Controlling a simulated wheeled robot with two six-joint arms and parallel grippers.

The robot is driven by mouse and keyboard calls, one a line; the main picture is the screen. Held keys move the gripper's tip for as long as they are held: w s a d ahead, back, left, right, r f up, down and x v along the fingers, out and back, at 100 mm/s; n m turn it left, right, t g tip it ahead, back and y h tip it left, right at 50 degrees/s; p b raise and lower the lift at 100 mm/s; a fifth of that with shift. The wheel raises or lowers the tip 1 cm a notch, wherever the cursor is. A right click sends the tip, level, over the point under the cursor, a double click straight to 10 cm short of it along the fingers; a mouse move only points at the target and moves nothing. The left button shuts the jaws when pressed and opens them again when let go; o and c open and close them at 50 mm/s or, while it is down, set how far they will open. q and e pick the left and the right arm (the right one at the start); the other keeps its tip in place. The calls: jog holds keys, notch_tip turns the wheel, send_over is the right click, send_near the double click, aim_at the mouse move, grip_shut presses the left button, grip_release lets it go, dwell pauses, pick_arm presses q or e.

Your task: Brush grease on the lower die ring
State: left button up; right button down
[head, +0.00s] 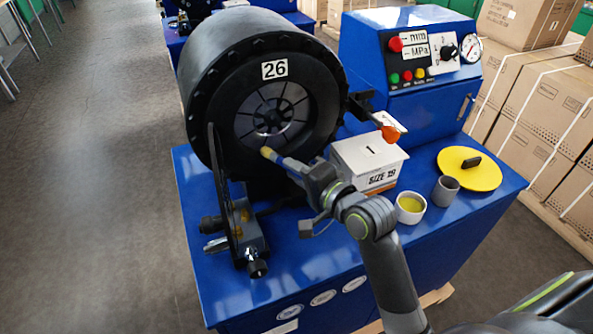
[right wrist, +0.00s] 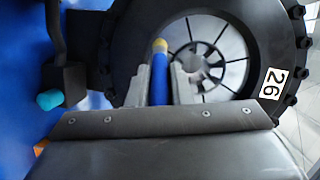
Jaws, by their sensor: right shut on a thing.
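The crimper's round black head (head: 240,165), labelled 26, faces me with silver die segments (head: 272,118) in a ring around a dark centre; they also show in the right wrist view (right wrist: 228,70). My right gripper (head: 299,170) is shut on the blue handle of a brush (right wrist: 159,82). The brush's yellowish tip (head: 268,153) points at the lower edge of the die ring, just in front of it or touching; I cannot tell which. A white cup (head: 404,217) with yellow grease inside stands on the blue bench. My left gripper is not in view.
A white box marked SIZE 19 (head: 362,172) stands beside my right arm. A grey cup (head: 445,192) and a yellow disc (head: 485,180) lie to its right. An orange-tipped lever (head: 390,133) sticks out by the head. A black bracket (head: 232,215) stands at front left.

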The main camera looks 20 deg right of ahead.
jog(key=shift+w, duration=0.75)
jog(key=shift+d+p, duration=0.1)
jog(key=shift+p, duration=0.2)
jog(key=shift+d+p, duration=1.65)
jog(key=shift+d, duration=1.8)
jog(key=shift+a+p, duration=1.35)
jog(key=shift+a, duration=2.3)
jog(key=shift+s+d, duration=0.1)
